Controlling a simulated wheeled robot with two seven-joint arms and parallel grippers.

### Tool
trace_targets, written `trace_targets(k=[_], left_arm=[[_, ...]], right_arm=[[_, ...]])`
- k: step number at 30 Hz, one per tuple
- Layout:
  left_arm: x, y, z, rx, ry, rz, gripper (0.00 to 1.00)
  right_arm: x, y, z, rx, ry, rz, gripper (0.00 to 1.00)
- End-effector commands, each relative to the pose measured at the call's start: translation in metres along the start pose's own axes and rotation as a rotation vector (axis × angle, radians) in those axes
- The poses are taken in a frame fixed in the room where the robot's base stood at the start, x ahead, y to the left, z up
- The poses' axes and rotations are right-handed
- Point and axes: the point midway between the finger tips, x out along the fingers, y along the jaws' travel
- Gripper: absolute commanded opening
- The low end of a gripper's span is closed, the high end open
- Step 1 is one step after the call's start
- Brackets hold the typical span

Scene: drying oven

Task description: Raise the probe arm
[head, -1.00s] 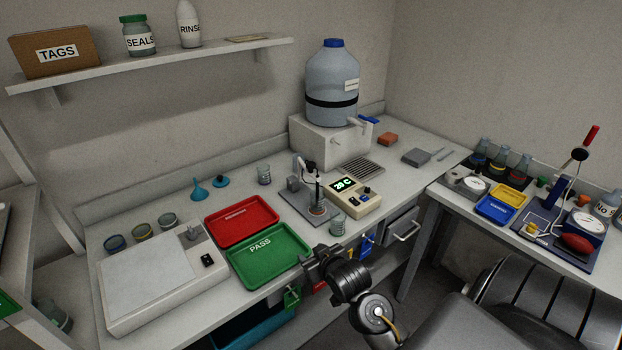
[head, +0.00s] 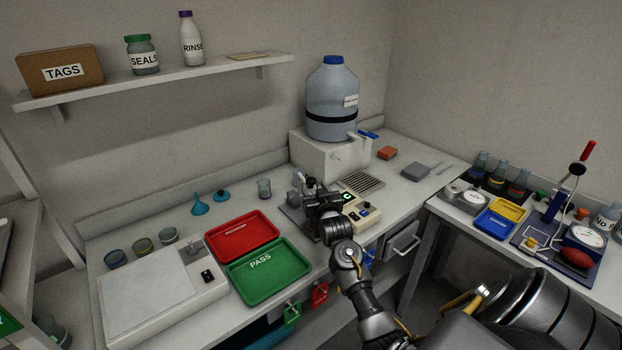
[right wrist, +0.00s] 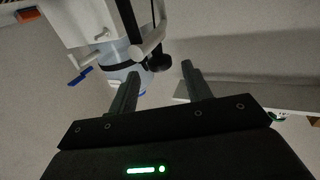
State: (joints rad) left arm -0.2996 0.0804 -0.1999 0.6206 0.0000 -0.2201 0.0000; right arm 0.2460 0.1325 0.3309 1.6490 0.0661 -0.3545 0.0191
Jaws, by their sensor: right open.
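The probe stand (head: 292,213) with its upright arm stands on the bench, left of the meter with the green readout (head: 364,212). The probe arm (head: 297,182) is partly hidden behind my right gripper (head: 318,193). In the right wrist view, my right gripper (right wrist: 160,72) is open and empty. A white bent arm (right wrist: 152,42) with a black knob (right wrist: 158,59) shows beyond the fingers, the knob lined up with the gap. I cannot tell whether the fingers touch it. My left gripper is not in view.
A red tray (head: 242,235) and a green PASS tray (head: 267,272) lie left of the stand. A small beaker (head: 264,188) is behind it. The big blue-capped water jug (head: 333,100) stands on its white base (head: 318,158) behind the meter.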

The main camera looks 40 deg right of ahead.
Motion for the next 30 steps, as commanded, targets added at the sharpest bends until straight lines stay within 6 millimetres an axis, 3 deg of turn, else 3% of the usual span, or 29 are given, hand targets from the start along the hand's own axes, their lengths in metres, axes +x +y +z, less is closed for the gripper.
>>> trace_targets(k=[3,9,21,30], left_arm=[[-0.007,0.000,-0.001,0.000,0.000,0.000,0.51],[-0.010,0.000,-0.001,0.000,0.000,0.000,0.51],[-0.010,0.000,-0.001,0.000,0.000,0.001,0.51],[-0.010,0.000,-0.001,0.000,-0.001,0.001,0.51]], right_arm=[[0.021,0.000,-0.002,0.001,-0.002,0.000,0.49],[0.042,0.000,-0.001,0.000,-0.001,0.000,0.49],[0.048,-0.001,0.001,0.000,-0.001,-0.001,0.49],[0.048,0.000,0.001,0.000,-0.001,-0.001,0.11]])
